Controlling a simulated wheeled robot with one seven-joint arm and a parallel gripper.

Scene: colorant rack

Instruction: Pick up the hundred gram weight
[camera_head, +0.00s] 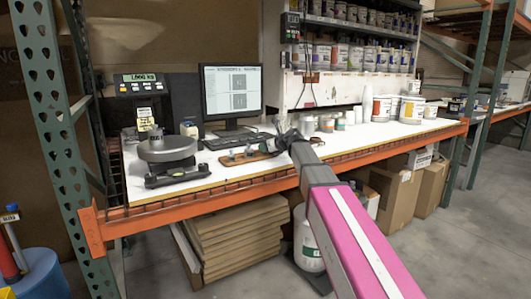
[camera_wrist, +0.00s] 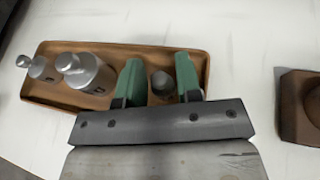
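A shallow brown wooden tray (camera_wrist: 120,49) lies on the white bench top and holds three grey metal weights. A larger knobbed weight (camera_wrist: 88,72) and a smaller knobbed weight (camera_wrist: 40,68) are at its left. A small weight (camera_wrist: 162,84) at the right shows its round top between my green fingertips. I cannot read which is the hundred gram weight. My gripper (camera_wrist: 160,80) is open, with one finger on each side of that small weight and narrow gaps between. In the head view the tray (camera_head: 247,158) is left of my gripper (camera_head: 284,139), whose fingers are unclear.
A brown block-like object (camera_wrist: 300,105) sits right of the tray. In the head view, a balance (camera_head: 168,150) stands left of the tray, with a monitor (camera_head: 232,92) and keyboard (camera_head: 238,141) behind. Several tubs stand to the right, and the bench's orange front beam (camera_head: 400,147) runs below.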

